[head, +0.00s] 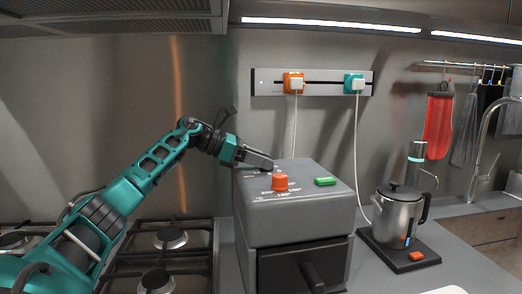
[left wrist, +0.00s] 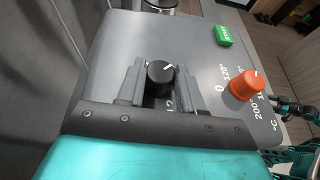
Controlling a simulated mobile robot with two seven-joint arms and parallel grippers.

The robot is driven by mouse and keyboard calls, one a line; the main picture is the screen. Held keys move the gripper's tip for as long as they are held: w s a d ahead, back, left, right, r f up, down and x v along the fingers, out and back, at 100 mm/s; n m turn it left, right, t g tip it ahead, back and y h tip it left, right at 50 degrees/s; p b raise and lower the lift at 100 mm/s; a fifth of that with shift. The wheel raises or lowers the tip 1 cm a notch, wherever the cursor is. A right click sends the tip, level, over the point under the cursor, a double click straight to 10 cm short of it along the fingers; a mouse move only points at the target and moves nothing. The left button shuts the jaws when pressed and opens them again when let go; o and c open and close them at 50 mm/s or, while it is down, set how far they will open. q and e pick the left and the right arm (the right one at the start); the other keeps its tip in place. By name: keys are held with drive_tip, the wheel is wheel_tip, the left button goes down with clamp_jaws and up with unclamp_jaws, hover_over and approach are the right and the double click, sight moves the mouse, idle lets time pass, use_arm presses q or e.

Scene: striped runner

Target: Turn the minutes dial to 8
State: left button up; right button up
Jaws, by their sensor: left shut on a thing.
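The minutes dial (left wrist: 160,72) is a black round knob on the sloping top of a grey box-shaped appliance (head: 300,222). In the left wrist view a white mark on the knob points up and to the right. Part of a printed number shows just below the knob; the rest of its scale is hidden by my gripper. My left gripper (head: 268,161) has one finger on each side of the knob and is shut on it. In the head view my gripper hides the knob.
An orange temperature dial (head: 280,182) and a green START button (head: 325,181) stand near the minutes dial. A kettle (head: 398,210) sits right of the appliance, a gas hob (head: 170,240) left. Cords hang from the wall rail (head: 325,82) behind.

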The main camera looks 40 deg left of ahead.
use_arm(q)
drive_tip(key=shift+w+r+m+g+h, duration=0.1)
drive_tip(key=shift+m+g+h, duration=0.8)
drive_tip(key=shift+m, duration=0.2)
use_arm(e)
drive_tip(key=shift+r, duration=0.3)
use_arm(q)
drive_tip(key=shift+a+m+g+h, duration=0.1)
drive_tip(key=shift+m+g+h, duration=0.2)
drive_tip(key=shift+m+g, duration=0.25)
drive_tip(key=o, duration=1)
drive_tip(key=shift+o, duration=0.2)
use_arm(e)
drive_tip(key=shift+s, duration=0.1)
drive_tip(key=shift+f, duration=0.1)
use_arm(q)
drive_tip(key=shift+f+n+t+y, duration=0.2)
drive_tip(key=shift+n+t+y, duration=0.3)
drive_tip(key=shift+n+t, duration=0.2)
